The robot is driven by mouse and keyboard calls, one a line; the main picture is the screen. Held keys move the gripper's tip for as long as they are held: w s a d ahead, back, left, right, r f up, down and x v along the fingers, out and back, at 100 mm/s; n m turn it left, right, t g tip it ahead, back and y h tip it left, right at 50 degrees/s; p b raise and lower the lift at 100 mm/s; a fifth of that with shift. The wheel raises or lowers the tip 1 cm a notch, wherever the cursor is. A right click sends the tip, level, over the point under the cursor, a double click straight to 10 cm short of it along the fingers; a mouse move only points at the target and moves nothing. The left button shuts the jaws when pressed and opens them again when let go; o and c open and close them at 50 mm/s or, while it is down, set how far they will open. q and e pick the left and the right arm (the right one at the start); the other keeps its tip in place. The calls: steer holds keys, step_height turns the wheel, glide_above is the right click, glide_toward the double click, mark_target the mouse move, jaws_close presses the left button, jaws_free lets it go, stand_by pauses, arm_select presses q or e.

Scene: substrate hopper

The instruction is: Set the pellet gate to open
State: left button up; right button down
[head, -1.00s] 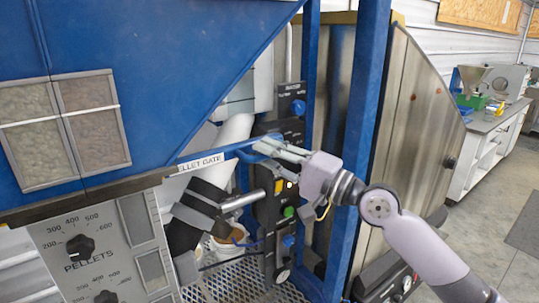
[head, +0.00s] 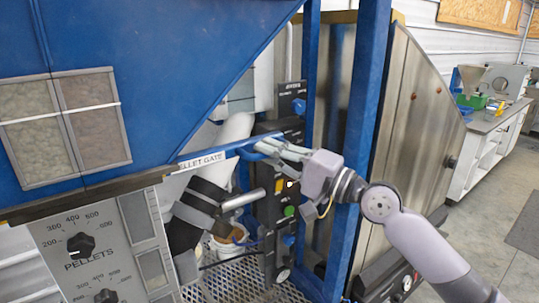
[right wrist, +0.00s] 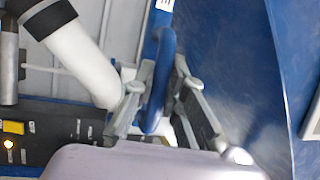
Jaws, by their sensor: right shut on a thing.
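The pellet gate's blue handle (head: 243,147) sticks out to the right from under the sloping blue hopper (head: 150,85), beside the white PELLET GATE label (head: 201,161). My right gripper (head: 265,147) is at the handle's outer end, shut on it. In the right wrist view the blue handle (right wrist: 160,85) runs between the two grey fingers of my right gripper (right wrist: 158,92), which press on it from both sides. The gate plate itself is hidden inside the hopper. My left gripper is not in view.
A dark control strip (head: 283,205) with coloured buttons stands behind and below the gripper. A blue upright post (head: 362,130) is just right of it. A pellet dial (head: 80,244) is at lower left.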

mark_target(283, 139)
steer(key=w+d+b, duration=0.4)
steer(key=d+b, duration=0.1)
steer(key=shift+d+b, duration=0.35)
steer(key=shift+w, duration=0.1)
steer(key=c, duration=2.1)
jaws_free()
steer(key=o, duration=0.4)
steer(key=shift+w+d+f, duration=0.1)
steer(key=shift+w+d, duration=0.05)
steer(key=shift+d, duration=0.1)
steer(key=shift+o, duration=0.5)
steer(key=shift+a, duration=0.15)
